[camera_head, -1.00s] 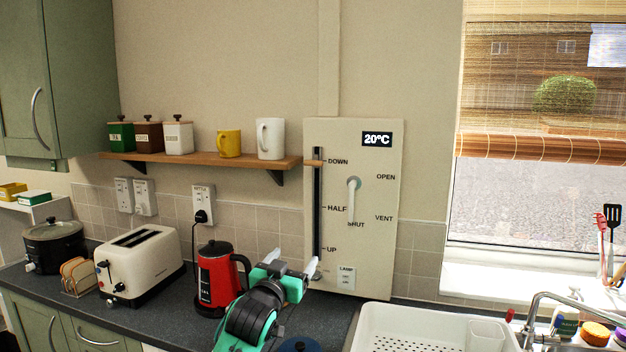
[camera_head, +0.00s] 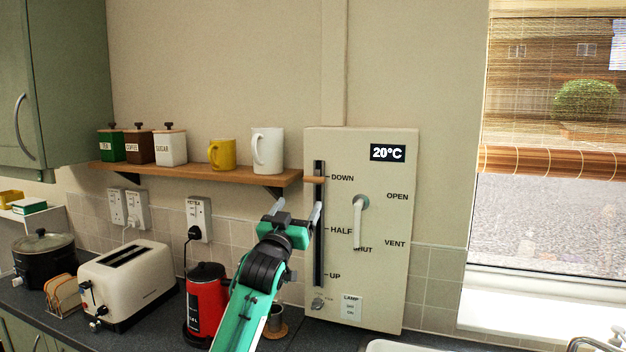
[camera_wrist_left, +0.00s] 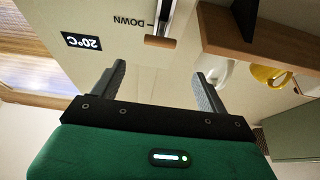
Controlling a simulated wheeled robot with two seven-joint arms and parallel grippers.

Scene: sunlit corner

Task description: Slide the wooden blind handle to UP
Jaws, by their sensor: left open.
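The wooden blind handle (camera_head: 314,180) sits near the top of a dark vertical slot (camera_head: 319,245) on the cream wall panel (camera_head: 375,280), level with the DOWN label. HALF is printed midway along the slot and UP near its bottom. My left gripper (camera_head: 298,208) is open and empty, a little below the handle and in front of the panel. In the left wrist view, which is upside down, the handle (camera_wrist_left: 160,41) shows beyond and between the two open fingers (camera_wrist_left: 160,82), apart from them. My right gripper is not in view.
A wooden shelf (camera_head: 215,176) with mugs and canisters ends just left of the handle. A white lever (camera_head: 360,215) sticks out right of the slot. A red kettle (camera_head: 207,295) and a toaster (camera_head: 130,285) stand on the counter below.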

